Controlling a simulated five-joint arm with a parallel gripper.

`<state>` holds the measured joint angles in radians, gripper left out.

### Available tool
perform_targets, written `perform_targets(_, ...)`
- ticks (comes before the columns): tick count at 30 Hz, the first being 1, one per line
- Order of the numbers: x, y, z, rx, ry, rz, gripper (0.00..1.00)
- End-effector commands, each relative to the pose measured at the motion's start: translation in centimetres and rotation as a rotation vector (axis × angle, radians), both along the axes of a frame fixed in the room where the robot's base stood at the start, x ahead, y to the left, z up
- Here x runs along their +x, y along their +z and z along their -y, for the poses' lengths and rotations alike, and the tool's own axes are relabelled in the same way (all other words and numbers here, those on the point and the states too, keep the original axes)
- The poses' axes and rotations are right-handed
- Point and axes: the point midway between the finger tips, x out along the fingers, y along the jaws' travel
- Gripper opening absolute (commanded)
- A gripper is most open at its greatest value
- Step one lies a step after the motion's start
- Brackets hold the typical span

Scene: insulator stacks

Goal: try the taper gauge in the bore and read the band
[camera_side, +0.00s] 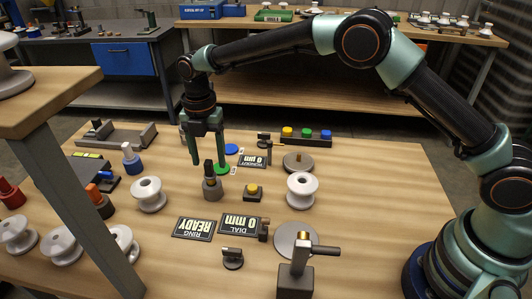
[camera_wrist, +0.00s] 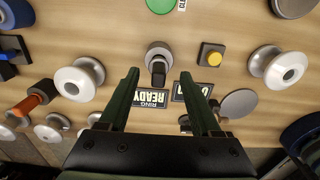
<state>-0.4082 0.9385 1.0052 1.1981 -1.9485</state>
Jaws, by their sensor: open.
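My gripper (camera_side: 208,163) is open and points down over the middle of the bench. Its fingers (camera_wrist: 159,76) are spread on both sides in the wrist view, with nothing held. Below and between the fingertips stands a dark upright handle in a round grey holder (camera_side: 212,188), probably the taper gauge; it also shows in the wrist view (camera_wrist: 158,58). The fingers appear apart from it. A white spool-shaped insulator (camera_side: 302,188) with a bore stands to the right, and it shows in the wrist view (camera_wrist: 278,66). Another white insulator (camera_side: 149,194) stands to the left.
A "RING READY" display (camera_side: 194,228) and a "DIAL 0 mm" display (camera_side: 240,226) lie in front. A yellow-button box (camera_side: 253,192), a grey disc (camera_side: 294,238) and a dark stand (camera_side: 296,275) are nearby. A table post (camera_side: 85,195) crosses the left side.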

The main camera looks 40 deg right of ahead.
Motion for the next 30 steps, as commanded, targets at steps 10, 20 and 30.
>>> perform_targets(10, -0.2, -4.4, -0.3, -0.001, 0.000, -0.003, 0.65)
perform_targets(20, -0.1, -5.2, -0.3, 0.000, -0.001, 0.000, 0.65)
perform_targets(30, -0.1, -5.1, -0.3, 0.001, -0.001, 0.001, 0.00)
